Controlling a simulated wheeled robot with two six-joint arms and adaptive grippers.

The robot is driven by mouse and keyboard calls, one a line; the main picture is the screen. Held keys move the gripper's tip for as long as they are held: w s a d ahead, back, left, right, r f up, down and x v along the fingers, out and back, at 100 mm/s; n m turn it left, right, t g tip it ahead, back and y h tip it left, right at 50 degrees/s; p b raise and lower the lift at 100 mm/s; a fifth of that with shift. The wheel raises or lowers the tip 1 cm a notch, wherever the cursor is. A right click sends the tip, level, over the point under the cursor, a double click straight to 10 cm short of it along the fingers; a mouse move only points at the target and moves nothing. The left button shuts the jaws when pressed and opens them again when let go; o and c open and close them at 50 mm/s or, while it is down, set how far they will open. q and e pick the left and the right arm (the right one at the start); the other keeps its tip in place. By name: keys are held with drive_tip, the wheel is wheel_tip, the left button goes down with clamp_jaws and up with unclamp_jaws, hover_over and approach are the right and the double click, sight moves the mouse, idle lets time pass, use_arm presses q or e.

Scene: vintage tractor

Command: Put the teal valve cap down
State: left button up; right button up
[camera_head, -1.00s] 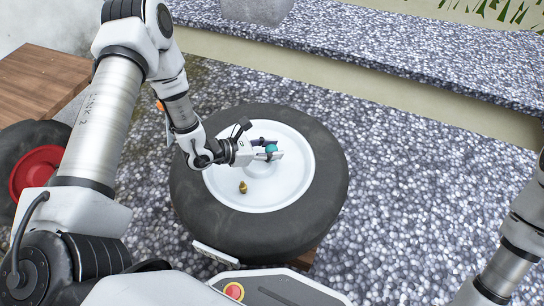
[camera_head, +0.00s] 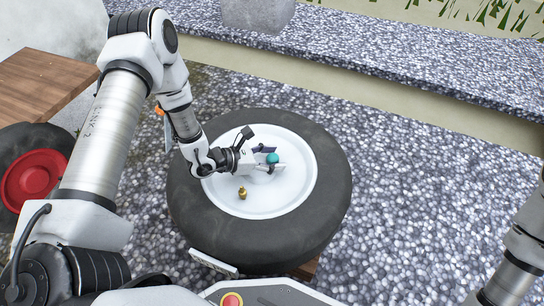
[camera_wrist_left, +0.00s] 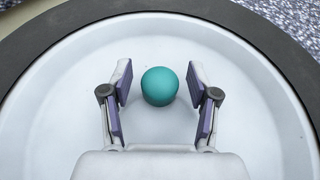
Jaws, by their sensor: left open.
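The teal valve cap (camera_head: 272,158) sits on the white wheel hub (camera_head: 293,185) inside the big black tyre. In the left wrist view the cap (camera_wrist_left: 159,86) is between my left gripper's fingers, with a gap on each side. My left gripper (camera_head: 266,160) is open around the cap, low over the white hub; its purple pads (camera_wrist_left: 159,95) do not touch it. My right arm shows at the right edge of the head view, but its gripper is out of view.
A brass valve piece (camera_head: 242,193) stands on the hub, in front of my left gripper. The black tyre (camera_head: 325,225) rings the hub. A tyre with a red hub (camera_head: 35,178) and a wooden surface (camera_head: 40,85) are at the left. Pebbled ground is clear at right.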

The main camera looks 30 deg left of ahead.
use_arm(q)
drive_tip(key=shift+r, duration=0.3)
drive_tip(key=p+v, duration=0.6)
drive_tip(key=v, duration=0.5)
drive_tip(key=shift+w+r, duration=0.1)
drive_tip(key=shift+s+a+p, duration=0.15)
drive_tip(key=shift+s+p, duration=0.15)
drive_tip(key=shift+p, duration=0.1)
drive_tip(key=shift+s+a, duration=0.1)
drive_tip(key=shift+s, duration=0.05)
